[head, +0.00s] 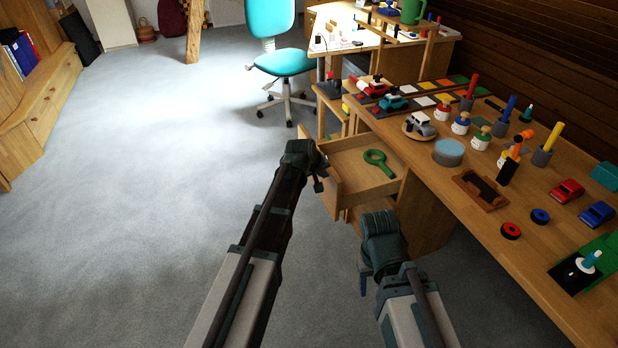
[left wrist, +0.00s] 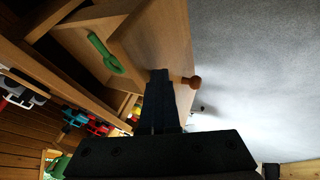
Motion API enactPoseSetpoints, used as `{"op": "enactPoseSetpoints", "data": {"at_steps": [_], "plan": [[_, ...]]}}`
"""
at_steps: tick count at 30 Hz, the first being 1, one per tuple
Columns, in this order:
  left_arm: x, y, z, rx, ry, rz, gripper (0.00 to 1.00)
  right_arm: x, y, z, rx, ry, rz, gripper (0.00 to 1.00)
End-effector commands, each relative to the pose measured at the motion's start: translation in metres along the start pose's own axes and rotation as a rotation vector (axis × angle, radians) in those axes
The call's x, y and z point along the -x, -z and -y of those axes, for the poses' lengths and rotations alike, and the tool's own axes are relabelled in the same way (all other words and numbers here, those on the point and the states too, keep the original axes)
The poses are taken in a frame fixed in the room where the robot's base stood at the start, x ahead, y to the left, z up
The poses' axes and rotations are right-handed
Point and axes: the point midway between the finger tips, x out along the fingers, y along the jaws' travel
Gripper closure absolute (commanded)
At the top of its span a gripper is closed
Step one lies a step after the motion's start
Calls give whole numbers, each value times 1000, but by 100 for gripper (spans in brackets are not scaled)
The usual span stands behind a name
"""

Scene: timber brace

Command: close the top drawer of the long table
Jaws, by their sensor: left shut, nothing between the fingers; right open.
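The top drawer (head: 362,187) of the long table (head: 450,195) stands pulled out, with a green magnifying glass (head: 379,162) lying inside. In the left wrist view the drawer front (left wrist: 150,38) has a round brown knob (left wrist: 192,83), and the green handle (left wrist: 104,52) shows behind it. My left gripper (head: 319,184) is shut and empty, at the outer side of the drawer front. Its fingers (left wrist: 159,92) overlap the front near the knob; I cannot tell whether they touch. My right gripper (head: 363,284) is open and empty, low in front of the table; its fingers are partly hidden.
The tabletop carries toy cars, paint jars, a blue round tin (head: 448,152) and a small brown tray (head: 480,188). A turquoise chair (head: 283,62) and a second desk (head: 440,48) stand behind. A wooden bench (head: 45,110) is at the far left. The grey carpet between is clear.

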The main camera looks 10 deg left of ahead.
Motion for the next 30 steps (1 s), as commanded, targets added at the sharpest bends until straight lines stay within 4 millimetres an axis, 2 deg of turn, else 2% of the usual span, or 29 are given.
{"op": "enactPoseSetpoints", "data": {"at_steps": [1, 3, 15, 24, 30], "plan": [[-10, 2, -17, -4, -4, 2, 100, 0, 0, 0, 0, 0, 0, 47], [-20, 2, -35, -5, -3, 2, 100, 0, 0, 0, 0, 0, 0, 47], [-68, 2, -127, -3, -2, 1, 100, 0, 0, 0, 0, 0, 0, 47], [-90, 1, -169, -1, -1, 0, 100, 0, 0, 0, 0, 0, 0, 47], [-96, 1, -181, 1, -1, 0, 100, 0, 0, 0, 0, 0, 0, 47]]}}
